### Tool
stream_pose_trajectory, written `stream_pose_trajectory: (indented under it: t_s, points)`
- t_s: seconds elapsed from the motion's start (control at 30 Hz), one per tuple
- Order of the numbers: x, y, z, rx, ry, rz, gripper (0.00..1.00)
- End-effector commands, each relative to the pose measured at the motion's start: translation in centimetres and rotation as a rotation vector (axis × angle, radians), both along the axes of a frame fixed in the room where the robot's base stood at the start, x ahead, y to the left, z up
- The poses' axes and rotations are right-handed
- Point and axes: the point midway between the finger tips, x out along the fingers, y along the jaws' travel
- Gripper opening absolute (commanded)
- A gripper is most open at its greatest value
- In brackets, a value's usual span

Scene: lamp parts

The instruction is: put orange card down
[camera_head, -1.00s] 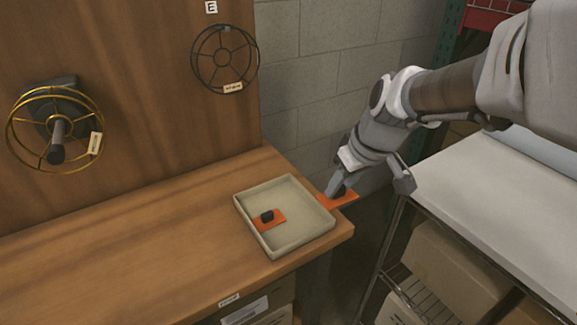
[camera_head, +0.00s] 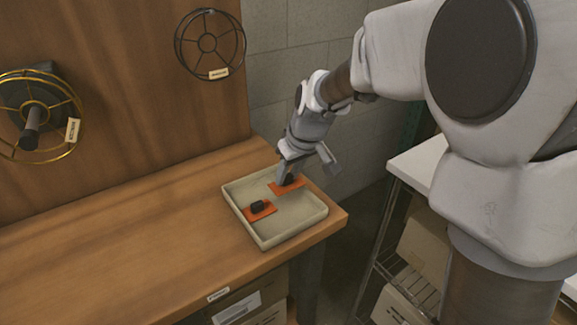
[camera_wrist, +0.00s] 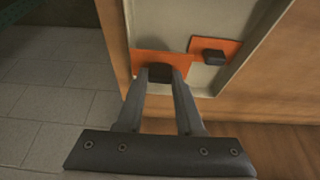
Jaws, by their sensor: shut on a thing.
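My gripper (camera_head: 290,172) is shut on the black knob of an orange card (camera_head: 284,188), at the back right part of a shallow beige tray (camera_head: 291,231). In the wrist view the fingertips (camera_wrist: 160,74) pinch the knob, and the held orange card (camera_wrist: 146,62) overlaps the tray's edge in the picture. I cannot tell whether the card touches the tray. A second orange card (camera_head: 260,213) with a black knob lies in the front left of the tray. It also shows in the wrist view (camera_wrist: 228,48), close beside the held card.
The tray stands near the right end of a wooden bench (camera_head: 130,230). A black wire reel (camera_head: 209,44) and a gold reel (camera_head: 68,110) hang on the wooden back panel. A wire rack with boxes (camera_head: 425,250) stands at right, past a gap.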

Motion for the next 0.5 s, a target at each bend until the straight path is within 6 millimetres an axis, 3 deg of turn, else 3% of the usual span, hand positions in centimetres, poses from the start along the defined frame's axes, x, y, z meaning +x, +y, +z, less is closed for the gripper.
stream_pose_trajectory:
  t_s: [0.23,0.5]
  points:
    - [-0.1,0.0,-3.6,-0.001,0.003,-0.001,0.0]
    - [0.0,0.0,-3.9,-0.001,0.001,0.0,0.0]
